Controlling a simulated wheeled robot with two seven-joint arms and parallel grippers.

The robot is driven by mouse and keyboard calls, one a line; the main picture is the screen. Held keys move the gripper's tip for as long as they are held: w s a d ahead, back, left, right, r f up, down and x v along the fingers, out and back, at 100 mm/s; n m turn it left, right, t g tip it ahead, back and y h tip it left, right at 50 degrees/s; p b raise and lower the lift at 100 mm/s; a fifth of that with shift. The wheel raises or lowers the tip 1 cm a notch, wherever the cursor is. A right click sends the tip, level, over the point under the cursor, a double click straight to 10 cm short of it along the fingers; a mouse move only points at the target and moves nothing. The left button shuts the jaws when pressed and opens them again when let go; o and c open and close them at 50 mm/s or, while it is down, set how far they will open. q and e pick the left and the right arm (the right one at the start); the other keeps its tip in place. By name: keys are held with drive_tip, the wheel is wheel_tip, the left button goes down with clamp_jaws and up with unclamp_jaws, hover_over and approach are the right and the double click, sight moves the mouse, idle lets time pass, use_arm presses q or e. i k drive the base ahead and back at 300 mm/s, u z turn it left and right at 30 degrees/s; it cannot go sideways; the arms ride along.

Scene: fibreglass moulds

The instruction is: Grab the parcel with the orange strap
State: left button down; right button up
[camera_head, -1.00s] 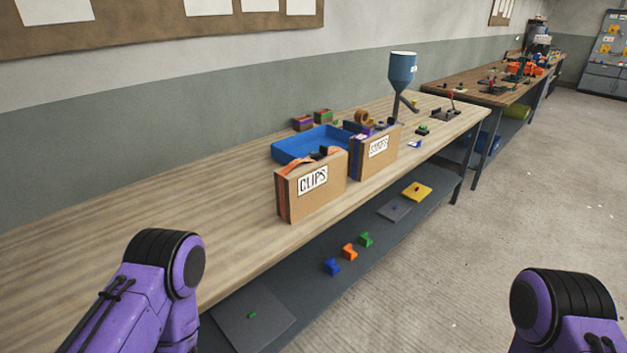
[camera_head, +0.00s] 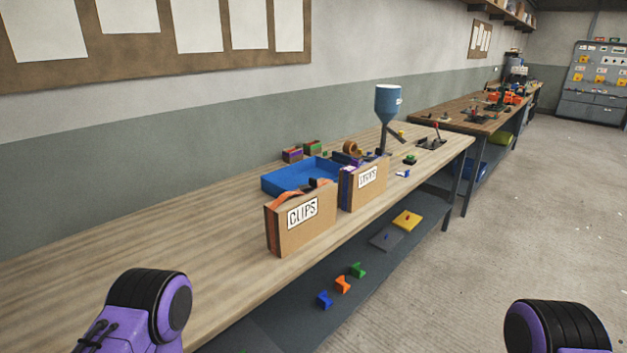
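The parcel with the orange strap (camera_head: 302,226) is a brown cardboard box labelled "CLIPS". It stands upright near the front edge of the workbench (camera_head: 150,257), with the orange strap (camera_head: 285,198) over its top and left side. A similar brown parcel with a purple strap (camera_head: 364,186) stands just behind it to the right; its label is hard to read. Only purple and black links of my two arms show, at the lower left and lower right. Both of my grippers are out of view.
A blue tray (camera_head: 274,180) lies behind the parcels. A blue funnel on a stand (camera_head: 388,103) is farther back. Small coloured blocks (camera_head: 342,284) and flat plates (camera_head: 407,220) lie on the lower shelf. The near left bench top and right floor are clear.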

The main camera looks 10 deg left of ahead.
sight(293, 218)
drive_tip(key=u, duration=0.2)
drive_tip(key=k, duration=0.4)
drive_tip(key=z, duration=1.2)
drive_tip(key=i, duration=0.7)
drive_tip(key=u, duration=0.55)
drive_tip(key=i, duration=0.5)
drive_tip(key=u, duration=0.55)
